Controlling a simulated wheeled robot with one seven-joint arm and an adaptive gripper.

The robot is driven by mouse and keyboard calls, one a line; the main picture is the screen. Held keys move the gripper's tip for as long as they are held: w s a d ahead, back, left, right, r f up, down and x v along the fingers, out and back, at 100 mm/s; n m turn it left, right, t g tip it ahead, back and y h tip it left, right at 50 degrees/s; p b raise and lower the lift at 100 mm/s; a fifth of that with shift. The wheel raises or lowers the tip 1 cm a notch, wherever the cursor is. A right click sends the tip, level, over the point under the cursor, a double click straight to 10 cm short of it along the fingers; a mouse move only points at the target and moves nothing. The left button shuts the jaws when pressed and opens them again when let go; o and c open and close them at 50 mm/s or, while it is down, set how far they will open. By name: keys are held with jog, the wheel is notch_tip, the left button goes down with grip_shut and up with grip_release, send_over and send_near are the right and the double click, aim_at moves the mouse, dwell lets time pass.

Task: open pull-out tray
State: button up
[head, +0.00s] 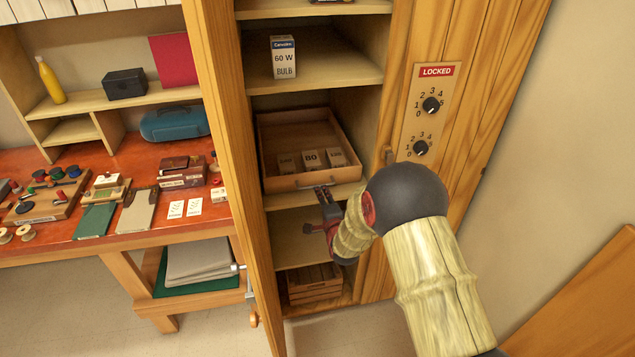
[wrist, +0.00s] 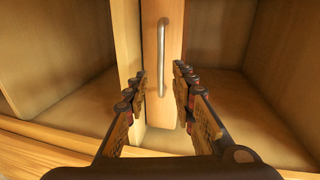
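The wooden pull-out tray (head: 271,150) sits on a shelf inside the tall cabinet and holds several small labelled blocks. Its front panel (wrist: 153,112) carries a slim metal handle (wrist: 162,55), which looks upright in the wrist view. My gripper (head: 323,189) is just below and in front of the tray front in the head view. In the wrist view my gripper (wrist: 160,74) is open, with one finger on each side of the handle's line. I see gaps between handle and fingers; whether the fingertips reach past the bar is unclear.
The cabinet shelf above holds a bulb box (head: 284,58); a slatted crate (head: 314,283) stands at the bottom. The cabinet's right panel has dials and a LOCKED sign (head: 437,71). A cluttered red-topped workbench (head: 60,247) stands to the left. Floor shows at lower right.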

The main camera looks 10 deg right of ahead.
jog(key=shift+m, duration=0.3)
jog(key=shift+b+x, duration=0.7)
jog(key=shift+x, duration=3.25)
jog(key=shift+c, duration=1)
jog(key=shift+d, duration=0.1)
jog(key=c, duration=0.4)
grip_shut()
